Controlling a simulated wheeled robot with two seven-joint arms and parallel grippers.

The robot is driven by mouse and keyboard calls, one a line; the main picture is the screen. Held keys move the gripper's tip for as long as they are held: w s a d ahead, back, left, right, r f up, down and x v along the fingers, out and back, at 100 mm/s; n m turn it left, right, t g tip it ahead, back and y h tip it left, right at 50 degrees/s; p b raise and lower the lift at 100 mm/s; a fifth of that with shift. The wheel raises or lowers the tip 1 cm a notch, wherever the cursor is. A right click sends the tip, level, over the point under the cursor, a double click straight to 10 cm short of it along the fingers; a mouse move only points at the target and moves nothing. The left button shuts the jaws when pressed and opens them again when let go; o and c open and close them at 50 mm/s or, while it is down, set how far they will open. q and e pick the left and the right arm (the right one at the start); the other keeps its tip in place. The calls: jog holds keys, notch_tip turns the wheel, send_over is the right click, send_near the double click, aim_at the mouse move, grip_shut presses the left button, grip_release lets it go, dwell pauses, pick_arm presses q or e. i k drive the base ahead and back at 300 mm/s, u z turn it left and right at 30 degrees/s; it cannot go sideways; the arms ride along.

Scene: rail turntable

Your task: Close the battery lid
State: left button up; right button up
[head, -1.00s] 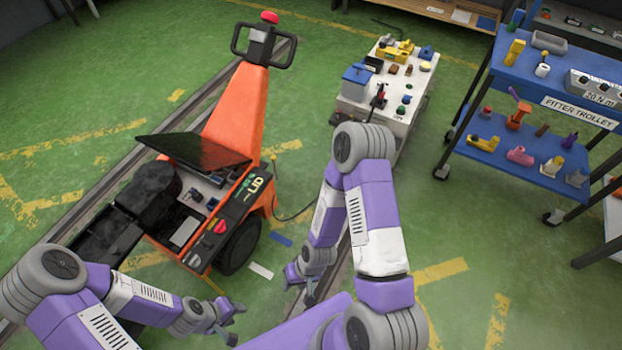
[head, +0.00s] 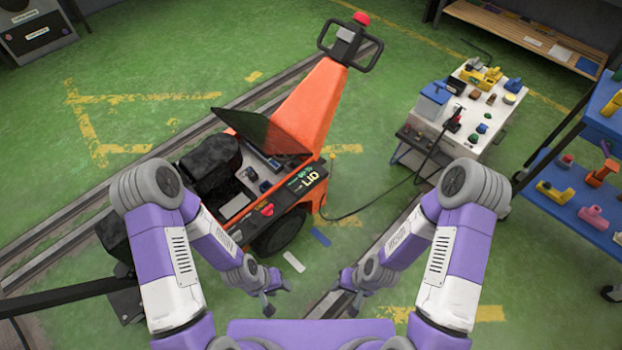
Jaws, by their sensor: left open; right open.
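The battery lid (head: 262,130) is a dark flat panel on the orange rail vehicle (head: 312,104). It stands tilted open above the battery bay (head: 252,180), where parts and wiring show. My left gripper (head: 268,302) is open and empty, in front of the vehicle's near end and well below the lid in the picture. My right gripper (head: 350,290) is open and empty, further right over the floor. Neither gripper touches the lid. My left arm covers part of the vehicle's near side.
A white cart (head: 462,125) with a blue box and small parts stands to the right. A cable (head: 368,208) lies on the floor between it and the vehicle. A blue trolley (head: 570,195) is at far right. Rails run under the vehicle.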

aim_at(259, 131)
jog(key=u, duration=0.25)
jog(key=k, duration=0.35)
jog(key=u, duration=1.7)
jog(key=i, duration=0.2)
jog(key=z, duration=0.95)
jog(key=i, duration=1)
jog(key=z, duration=1.15)
jog(key=i, duration=0.2)
jog(key=z, duration=0.1)
